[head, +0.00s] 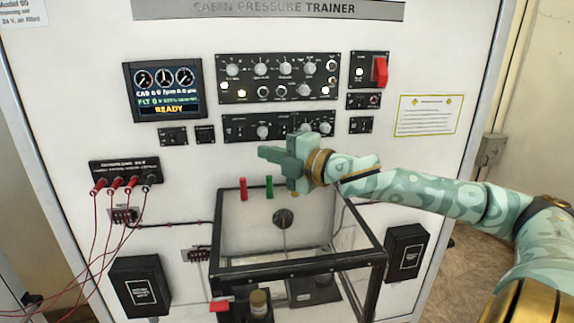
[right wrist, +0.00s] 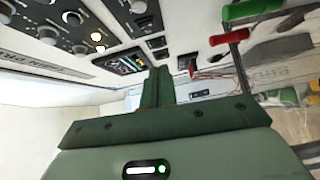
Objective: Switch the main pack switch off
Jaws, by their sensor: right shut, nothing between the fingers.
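The white trainer front carries a wide black control panel (head: 277,78) with knobs, small switches and lit lamps. A second black strip (head: 250,127) with knobs lies below it, partly hidden by my right gripper. A red switch cover (head: 380,70) sits on a small panel to the upper right. The labels are too small to tell which is the main pack switch. My right gripper (head: 262,153) is shut and empty, its fingers pointing left just below the strip. Its fingers (right wrist: 158,86) also show in the right wrist view. My left gripper is not in view.
A red lever (head: 243,188) and a green lever (head: 269,187) stand below the gripper, above a black-framed clear box (head: 300,266). A display (head: 163,91) reads READY. Red plugs with hanging cables (head: 115,184) are at the left. Black boxes (head: 140,286) (head: 405,252) flank the clear box.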

